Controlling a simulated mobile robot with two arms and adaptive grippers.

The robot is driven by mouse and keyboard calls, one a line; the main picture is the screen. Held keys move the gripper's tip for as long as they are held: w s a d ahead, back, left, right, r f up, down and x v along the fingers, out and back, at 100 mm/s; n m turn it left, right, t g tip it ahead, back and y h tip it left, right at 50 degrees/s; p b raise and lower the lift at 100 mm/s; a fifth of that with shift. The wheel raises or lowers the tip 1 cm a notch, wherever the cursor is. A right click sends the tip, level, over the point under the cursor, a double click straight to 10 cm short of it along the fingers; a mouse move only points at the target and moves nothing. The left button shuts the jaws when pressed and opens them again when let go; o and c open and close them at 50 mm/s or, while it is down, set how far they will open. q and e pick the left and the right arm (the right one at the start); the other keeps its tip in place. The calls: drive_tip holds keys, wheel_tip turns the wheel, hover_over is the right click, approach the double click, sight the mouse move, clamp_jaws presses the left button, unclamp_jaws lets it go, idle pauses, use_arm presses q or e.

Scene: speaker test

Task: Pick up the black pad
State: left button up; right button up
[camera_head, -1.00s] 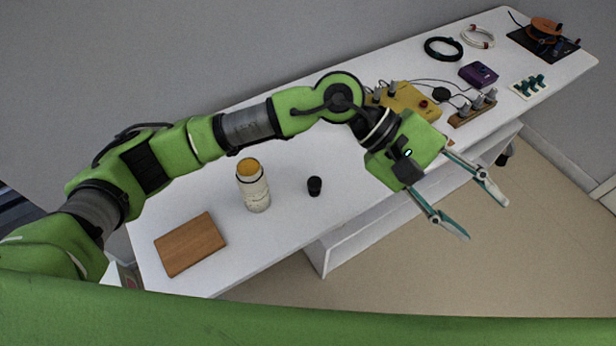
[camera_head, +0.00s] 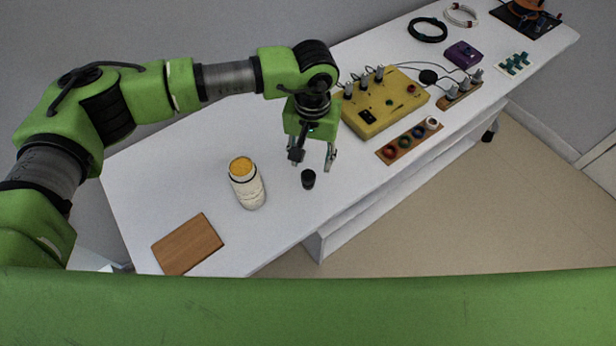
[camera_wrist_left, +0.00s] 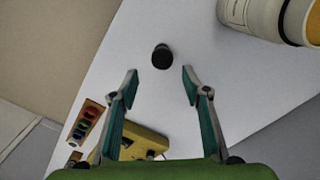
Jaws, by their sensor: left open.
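No single item is clearly the black pad. A small black cylinder (camera_head: 308,180) stands on the white table, and it also shows in the left wrist view (camera_wrist_left: 162,56). A flat round black disc (camera_head: 428,77) lies farther back beside the yellow box. A black mat (camera_head: 545,27) lies at the far right end under an orange device. My left gripper (camera_head: 313,164) points down just behind the cylinder, open and empty. In the left wrist view its fingers (camera_wrist_left: 160,75) are spread, with the cylinder just beyond the tips, between their lines. My right gripper is not in view.
A white jar with a yellow top (camera_head: 247,183) stands left of the cylinder. A brown board (camera_head: 187,245) lies near the left end. A yellow box (camera_head: 383,119) and a strip with coloured rings (camera_head: 409,141) are to the right. The table's front edge is close.

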sight(308, 174)
use_arm(q)
drive_tip(key=f, duration=0.1)
drive_tip(key=f+p, duration=0.1)
drive_tip(key=f, duration=0.1)
drive_tip(key=s+f+p, duration=0.1)
drive_tip(key=shift+a+f, duration=0.3)
drive_tip(key=shift+a, duration=0.05)
drive_tip(key=shift+w+f, duration=0.15)
drive_tip(key=shift+f, duration=0.4)
clamp_jaws()
